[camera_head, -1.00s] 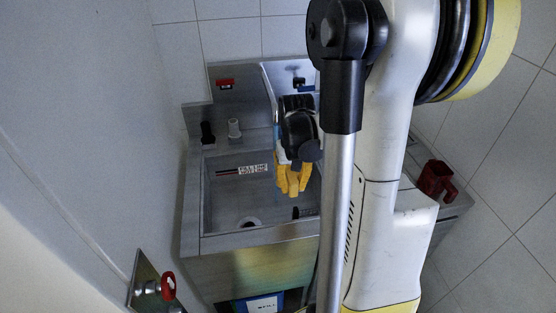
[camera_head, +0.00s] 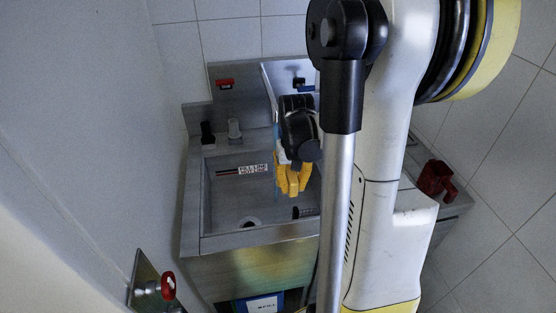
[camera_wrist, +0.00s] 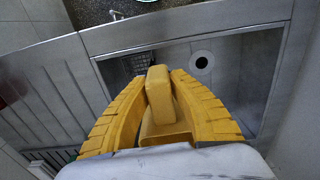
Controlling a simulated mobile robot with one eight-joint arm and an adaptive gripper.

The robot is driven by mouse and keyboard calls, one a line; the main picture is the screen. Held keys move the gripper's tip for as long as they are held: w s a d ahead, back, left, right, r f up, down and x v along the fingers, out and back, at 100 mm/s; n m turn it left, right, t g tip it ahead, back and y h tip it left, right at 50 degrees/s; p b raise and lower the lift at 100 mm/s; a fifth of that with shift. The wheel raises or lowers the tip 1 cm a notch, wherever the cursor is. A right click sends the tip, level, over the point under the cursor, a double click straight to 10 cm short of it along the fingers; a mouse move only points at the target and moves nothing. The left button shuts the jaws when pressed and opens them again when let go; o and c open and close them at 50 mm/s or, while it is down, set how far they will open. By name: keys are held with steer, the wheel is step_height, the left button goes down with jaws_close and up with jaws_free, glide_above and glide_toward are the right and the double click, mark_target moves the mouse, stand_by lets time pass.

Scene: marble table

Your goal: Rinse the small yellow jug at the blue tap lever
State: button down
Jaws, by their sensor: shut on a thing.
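My gripper (camera_head: 292,180) hangs over the steel sink basin (camera_head: 232,202), fingers pointing down. In the wrist view my gripper (camera_wrist: 162,112) has its ribbed yellow fingers shut on the small yellow jug (camera_wrist: 160,95), which sits between them. In the head view the jug cannot be told apart from the yellow fingers. The blue tap lever (camera_head: 306,88) is on the sink's back panel, above and behind my gripper and partly hidden by my arm. No running water can be made out.
A red lever (camera_head: 225,83) is on the back panel at left. A dark red jug (camera_head: 436,179) stands on the right-hand counter. A red wall valve (camera_head: 168,285) is at the lower left. The basin's drain (camera_wrist: 202,61) is clear.

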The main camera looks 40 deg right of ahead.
steer(key=shift+s+r, duration=0.1)
steer(key=s+a+r+p, duration=0.1)
steer(key=s+r+p, duration=0.2)
steer(key=s, duration=0.1)
steer(key=shift+s+a+r, duration=0.25)
steer(key=shift+a+r, duration=0.15)
stand_by(0.6)
